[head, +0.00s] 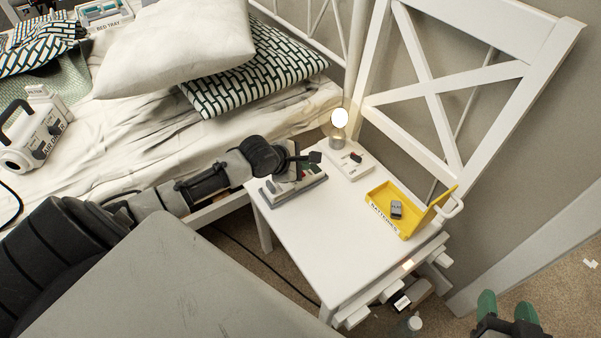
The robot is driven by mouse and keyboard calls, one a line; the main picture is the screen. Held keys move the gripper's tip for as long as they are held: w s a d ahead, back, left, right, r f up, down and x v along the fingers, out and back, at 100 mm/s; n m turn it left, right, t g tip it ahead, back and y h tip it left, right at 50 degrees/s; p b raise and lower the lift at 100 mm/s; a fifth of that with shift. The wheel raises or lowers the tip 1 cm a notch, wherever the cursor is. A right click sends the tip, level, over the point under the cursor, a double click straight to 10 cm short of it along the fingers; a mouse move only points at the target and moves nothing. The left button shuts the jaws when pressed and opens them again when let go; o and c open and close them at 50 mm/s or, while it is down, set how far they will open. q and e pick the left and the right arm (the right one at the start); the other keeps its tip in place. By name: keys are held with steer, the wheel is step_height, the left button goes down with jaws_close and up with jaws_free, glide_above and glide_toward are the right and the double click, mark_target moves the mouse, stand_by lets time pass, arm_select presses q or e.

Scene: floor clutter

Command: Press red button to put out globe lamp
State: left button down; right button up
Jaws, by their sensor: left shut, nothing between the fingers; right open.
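The globe lamp (339,119) stands at the back of the white nightstand (330,235), and its round bulb glows bright white. A small white box (347,170) lies in front of the lamp, with a small dark and reddish part on top. I cannot tell for sure whether that is the red button. My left gripper (312,158) is shut and empty, just left of this box and above a grey-and-white device (292,191), partly hiding it. My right gripper (508,304) is open and empty at the bottom right, away from the nightstand, with green fingers.
A yellow open box (379,223) marked for batteries, with a grey item (397,210) inside, stands on the nightstand's right side. The bed with pillows (180,45) is at the left. A white chair-like frame (450,85) stands behind. The nightstand's front middle is clear.

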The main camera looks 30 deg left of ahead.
stand_by(0.4)
arm_select(q)
steer(key=shift+f+p, duration=0.35)
steer(key=shift+p, duration=0.15)
arm_select(e)
steer(key=shift+s+d+f+g+h, duration=0.25)
steer(key=shift+s+f+g, duration=0.2)
steer(key=shift+f+g, duration=0.2)
steer(key=shift+s+d+f+g+h, duration=0.2)
steer(key=shift+s+f+g, duration=0.25)
steer(key=shift+f+g, duration=0.15)
arm_select(q)
steer(key=shift+f, duration=0.4)
arm_select(e)
steer(key=shift+s+d+f+g, duration=0.2)
steer(key=shift+s+f+g, duration=0.15)
steer(key=shift+s+f, duration=0.05)
steer(key=shift+s, duration=0.1)
arm_select(q)
steer(key=shift+r+p, duration=0.4)
steer(key=shift+p, duration=0.45)
steer(key=shift+r+p, duration=0.35)
steer(key=shift+p, duration=0.3)
arm_select(e)
steer(key=s+d+f+g+h, duration=0.2)
steer(key=s+d+f+g, duration=0.1)
steer(key=s+g, duration=0.4)
steer(key=shift+s+f+m, duration=0.3)
steer(key=shift+s+f, duration=0.05)
steer(key=shift+s, duration=0.6)
